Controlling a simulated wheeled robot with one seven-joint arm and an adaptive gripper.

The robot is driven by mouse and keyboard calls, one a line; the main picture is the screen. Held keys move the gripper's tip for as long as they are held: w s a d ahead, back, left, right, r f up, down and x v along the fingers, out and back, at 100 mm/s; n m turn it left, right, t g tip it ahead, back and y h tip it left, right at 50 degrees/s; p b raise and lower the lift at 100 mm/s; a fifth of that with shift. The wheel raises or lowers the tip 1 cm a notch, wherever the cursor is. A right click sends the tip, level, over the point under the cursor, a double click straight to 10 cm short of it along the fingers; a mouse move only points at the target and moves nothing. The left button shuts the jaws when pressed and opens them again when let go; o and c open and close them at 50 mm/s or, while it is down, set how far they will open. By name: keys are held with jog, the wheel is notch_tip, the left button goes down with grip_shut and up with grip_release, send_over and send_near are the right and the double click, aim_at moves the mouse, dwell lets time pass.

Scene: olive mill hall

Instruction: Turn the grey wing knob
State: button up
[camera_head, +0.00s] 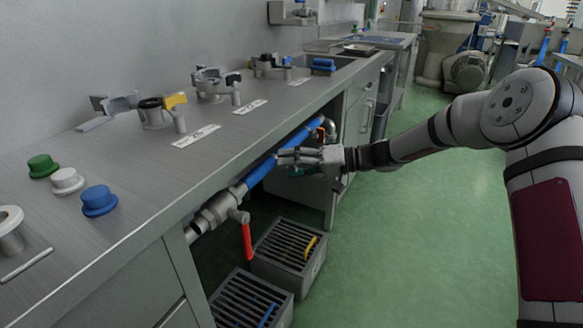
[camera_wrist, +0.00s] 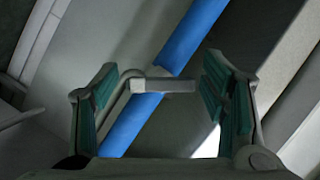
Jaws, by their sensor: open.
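In the wrist view, a light grey flat bar (camera_wrist: 166,85) crosses the blue pipe between my fingers; it looks like the wing of the grey knob. Its left end joins a bent grey piece. My gripper (camera_wrist: 160,78) is open, with one green-padded finger on each side of the bar and visible gaps to both. In the head view, my gripper (camera_head: 283,157) reaches in from the right to the blue pipe (camera_head: 262,171) under the counter's front edge. The knob cannot be made out there; my gripper seems to cover it.
A valve with a red lever (camera_head: 247,242) hangs at the pipe's near end. Slatted crates (camera_head: 262,262) stand on the floor below. The steel counter (camera_head: 130,165) carries several clamps and coloured knobs. The green floor (camera_head: 420,240) to the right is clear.

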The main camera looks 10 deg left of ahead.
jog(key=c, duration=1.2)
jog(key=shift+o, duration=0.2)
